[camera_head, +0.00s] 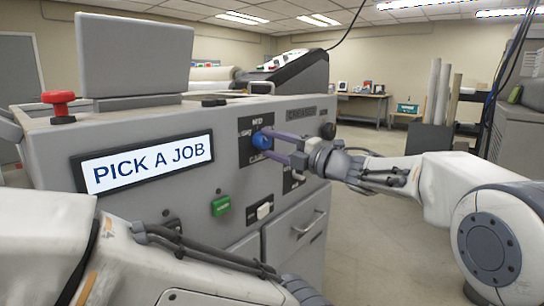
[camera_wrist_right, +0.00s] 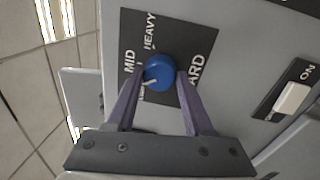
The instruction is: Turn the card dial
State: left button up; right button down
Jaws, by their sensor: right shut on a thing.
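The card dial is a round blue knob (camera_head: 261,140) on a black label plate on the front of the grey machine (camera_head: 40,150). In the right wrist view the blue knob (camera_wrist_right: 158,73) has a white pointer mark, and the plate reads MID, HEAVY and a partly covered CARD. My right gripper (camera_head: 262,143) reaches in from the right with its purple fingers on both sides of the knob, shut on it. My left arm crosses the lower left of the head view; its gripper is out of the picture.
The display (camera_head: 146,163) reads PICK A JOB. A red button (camera_head: 59,100) sits on top at the left. A green button (camera_head: 221,205) and a white switch (camera_head: 264,210) sit below the dial; the switch (camera_wrist_right: 292,98) also shows in the wrist view.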

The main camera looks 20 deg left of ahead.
jog(key=n+b, duration=0.2)
jog(key=n, duration=0.2)
jog(key=shift+f+g, duration=0.15)
jog(key=shift+g, duration=0.15)
jog(key=shift+n, duration=0.4)
jog(key=shift+c, duration=1.4)
grip_release()
jog(key=r+b+v, duration=0.1)
jog(key=v, duration=0.9)
jog(key=shift+d+f, duration=0.25)
jog(key=shift+f, duration=0.2)
